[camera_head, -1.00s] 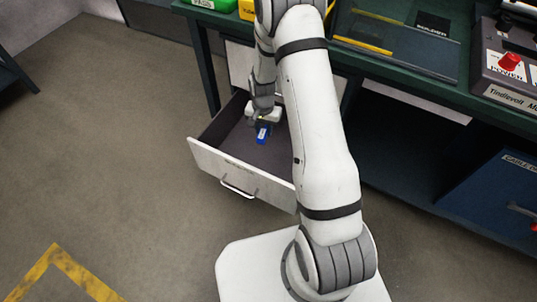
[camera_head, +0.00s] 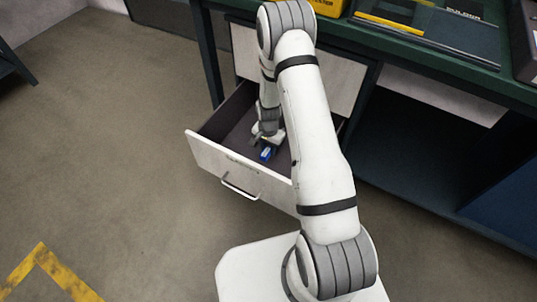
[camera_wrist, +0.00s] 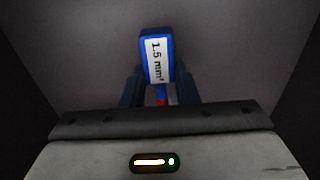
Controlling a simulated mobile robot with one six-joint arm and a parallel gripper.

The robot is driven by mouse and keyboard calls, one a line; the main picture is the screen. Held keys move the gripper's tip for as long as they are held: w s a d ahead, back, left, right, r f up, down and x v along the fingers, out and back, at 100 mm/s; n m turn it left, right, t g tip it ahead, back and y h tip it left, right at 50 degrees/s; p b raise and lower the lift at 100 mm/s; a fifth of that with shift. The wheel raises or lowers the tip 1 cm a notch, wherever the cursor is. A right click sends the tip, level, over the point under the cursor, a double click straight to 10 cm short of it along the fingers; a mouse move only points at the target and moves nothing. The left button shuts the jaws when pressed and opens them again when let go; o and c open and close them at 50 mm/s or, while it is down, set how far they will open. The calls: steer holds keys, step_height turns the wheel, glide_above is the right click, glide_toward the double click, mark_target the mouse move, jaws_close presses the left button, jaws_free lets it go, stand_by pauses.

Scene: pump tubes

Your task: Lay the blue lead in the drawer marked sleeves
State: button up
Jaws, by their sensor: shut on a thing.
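The blue lead (camera_head: 267,153) is inside the open drawer (camera_head: 236,170), near its middle. In the wrist view the lead (camera_wrist: 157,55) shows a blue body with a white label reading "1.5 mm²" and a small red part near the fingers. My gripper (camera_wrist: 160,92) is shut on the lead, with dark fingers on either side of it. In the head view my gripper (camera_head: 266,140) reaches down into the drawer. Whether the lead touches the drawer floor I cannot tell. The marking on the drawer front is too small to read.
The drawer is pulled out from under a green workbench (camera_head: 430,45). Dark drawer walls stand on both sides in the wrist view. An open dark shelf space (camera_head: 410,150) lies to the right. The floor at left is clear, with yellow tape (camera_head: 45,268).

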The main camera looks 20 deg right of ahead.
steer(key=shift+f+b, duration=0.45)
steer(key=shift+f, duration=1.1)
steer(key=shift+f, duration=0.1)
steer(key=shift+f, duration=0.15)
steer(key=o, duration=1)
